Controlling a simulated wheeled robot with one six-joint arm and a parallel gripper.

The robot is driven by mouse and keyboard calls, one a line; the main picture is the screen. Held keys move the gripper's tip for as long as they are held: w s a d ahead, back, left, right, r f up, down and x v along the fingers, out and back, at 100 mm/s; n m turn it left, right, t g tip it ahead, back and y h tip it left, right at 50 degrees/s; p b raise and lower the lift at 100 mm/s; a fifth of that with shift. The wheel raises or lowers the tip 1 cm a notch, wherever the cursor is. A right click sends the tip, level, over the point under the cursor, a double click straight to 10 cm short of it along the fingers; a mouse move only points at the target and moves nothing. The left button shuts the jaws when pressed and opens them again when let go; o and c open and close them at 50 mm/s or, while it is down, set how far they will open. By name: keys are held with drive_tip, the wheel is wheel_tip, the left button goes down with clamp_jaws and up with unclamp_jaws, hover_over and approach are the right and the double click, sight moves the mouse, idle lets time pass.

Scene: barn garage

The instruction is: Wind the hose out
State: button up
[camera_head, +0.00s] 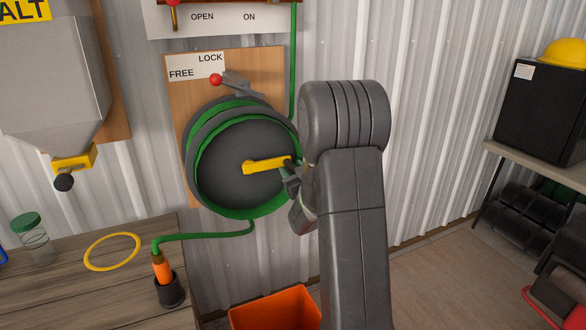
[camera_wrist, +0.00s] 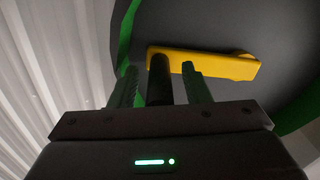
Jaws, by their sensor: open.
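The dark hose reel (camera_head: 225,170) with green hose hangs on a wooden wall board. Its yellow crank (camera_head: 262,166) points right; it also shows in the wrist view (camera_wrist: 215,64). My gripper (camera_head: 291,180) is at the crank's right end. In the wrist view my gripper (camera_wrist: 158,80) is open, with the crank's black grip (camera_wrist: 158,82) between its fingers and gaps visible on both sides. A red-knobbed lever (camera_head: 217,80) above the reel points left, below the FREE/LOCK sign (camera_head: 196,66). The green hose (camera_head: 205,236) runs to an orange nozzle (camera_head: 161,267) upright in a dark holder.
A wooden bench (camera_head: 110,290) at lower left holds a yellow ring (camera_head: 88,254) and a green-lidded jar (camera_head: 34,245). An orange bin (camera_head: 275,312) stands below the reel. A shelf with a black box (camera_head: 540,110) is at right. A grey hopper (camera_head: 50,85) hangs at left.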

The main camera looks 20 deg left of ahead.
drive_tip(key=shift+w+a, duration=0.1)
drive_tip(key=shift+a, duration=0.05)
drive_tip(key=shift+c, duration=0.4)
clamp_jaws()
drive_tip(key=shift+r+b, duration=0.1)
drive_tip(key=shift+b, duration=0.25)
